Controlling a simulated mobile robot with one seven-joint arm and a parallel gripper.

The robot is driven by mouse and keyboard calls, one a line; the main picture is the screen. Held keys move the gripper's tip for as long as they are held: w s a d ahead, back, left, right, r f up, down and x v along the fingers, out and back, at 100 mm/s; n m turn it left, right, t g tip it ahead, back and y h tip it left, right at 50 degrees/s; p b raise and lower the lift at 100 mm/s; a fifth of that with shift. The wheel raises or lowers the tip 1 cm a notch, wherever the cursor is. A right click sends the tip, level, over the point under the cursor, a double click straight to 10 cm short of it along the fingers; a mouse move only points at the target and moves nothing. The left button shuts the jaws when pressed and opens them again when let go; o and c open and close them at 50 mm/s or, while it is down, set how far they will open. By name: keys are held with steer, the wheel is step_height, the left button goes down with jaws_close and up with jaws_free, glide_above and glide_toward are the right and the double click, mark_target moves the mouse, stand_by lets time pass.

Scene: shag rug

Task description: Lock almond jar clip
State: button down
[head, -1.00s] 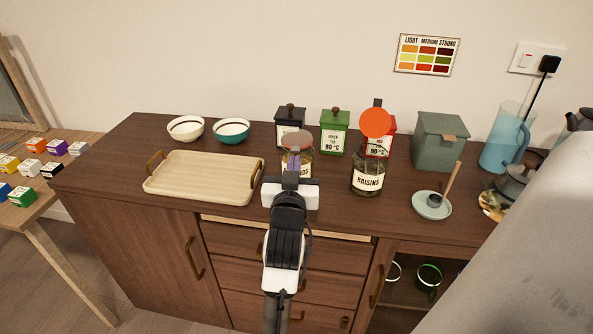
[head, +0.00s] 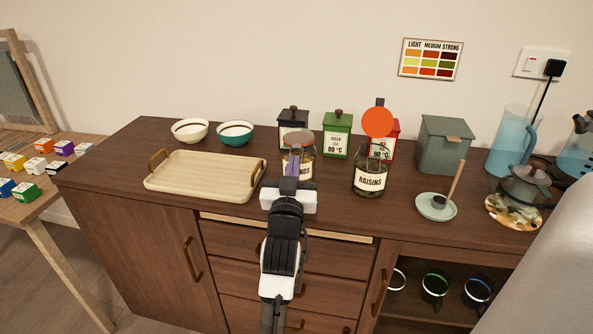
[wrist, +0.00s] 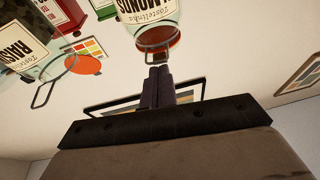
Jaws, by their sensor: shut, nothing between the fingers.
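The almond jar (head: 305,170) stands on the wooden cabinet behind my gripper, its label partly covered by the fingers. Its round lid (head: 298,139) shows above them, over the jar mouth. In the wrist view, which is upside down, the almond jar (wrist: 148,14) is at the top centre with its orange-red seal (wrist: 168,44). The wire clip (wrist: 157,58) sticks out from the jar's mouth, close to my fingertips; I cannot tell whether they touch. My gripper (head: 291,166) is shut and empty, at the jar's front; it also shows in the wrist view (wrist: 158,72).
The raisin jar (head: 370,180) stands to the right with its orange-red lid (head: 377,122) raised. Tea tins, including a green one (head: 336,140), are behind. A wooden tray (head: 205,178) is at left, a small dish (head: 436,207) at right. The cabinet top between tray and almond jar is narrow.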

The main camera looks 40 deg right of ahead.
steer(key=shift+w+d+f+b, duration=0.15)
steer(key=shift+f+b, duration=0.55)
steer(key=shift+f, duration=0.15)
steer(key=shift+w+d+f+b, duration=0.1)
steer(key=shift+w+f+b, duration=0.05)
steer(key=shift+f+b, duration=0.6)
